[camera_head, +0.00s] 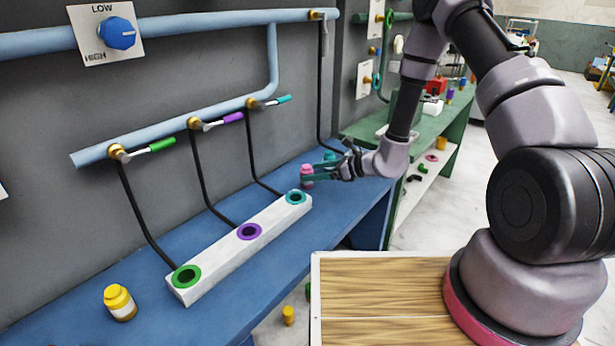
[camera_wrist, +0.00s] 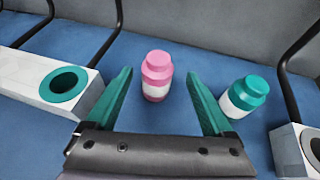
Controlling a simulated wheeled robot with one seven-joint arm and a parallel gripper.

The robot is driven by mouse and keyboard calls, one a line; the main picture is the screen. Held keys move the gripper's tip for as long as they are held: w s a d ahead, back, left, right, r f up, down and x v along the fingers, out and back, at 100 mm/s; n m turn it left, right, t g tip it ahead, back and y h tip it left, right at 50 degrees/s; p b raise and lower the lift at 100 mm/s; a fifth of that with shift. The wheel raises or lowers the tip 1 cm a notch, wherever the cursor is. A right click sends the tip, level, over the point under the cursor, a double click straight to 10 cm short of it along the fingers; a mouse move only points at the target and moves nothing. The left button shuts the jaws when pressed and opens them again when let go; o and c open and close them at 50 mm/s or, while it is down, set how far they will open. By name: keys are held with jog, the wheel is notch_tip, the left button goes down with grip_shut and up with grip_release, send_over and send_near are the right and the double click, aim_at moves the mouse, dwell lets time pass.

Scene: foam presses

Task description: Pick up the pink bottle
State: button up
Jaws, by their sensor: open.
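The pink bottle (camera_wrist: 157,75), with a white label band, stands upright on the blue bench in the wrist view. It also shows in the head view (camera_head: 307,174), small and at the gripper's tip. My gripper (camera_wrist: 159,82) has its two teal fingers spread wide, one on each side of the bottle, with blue bench showing in both gaps. It also shows in the head view (camera_head: 322,172), reaching left over the bench. The bottle's lower part is visible and nothing holds it.
A teal bottle (camera_wrist: 244,96) stands just right of the right finger. A white block (camera_head: 245,249) with green, purple and teal ringed holes lies on the blue bench (camera_head: 240,307). A yellow bottle (camera_head: 120,303) stands at the near left. Black hoses hang down from the wall pipe.

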jog(key=shift+a+r+x, duration=0.1)
jog(key=shift+r+x, duration=0.1)
jog(key=shift+x, duration=1.3)
jog(key=shift+a+r+x, duration=0.1)
jog(key=shift+r+x, duration=0.05)
jog(key=shift+x, duration=1.4)
jog(key=shift+s, duration=0.1)
grip_shut()
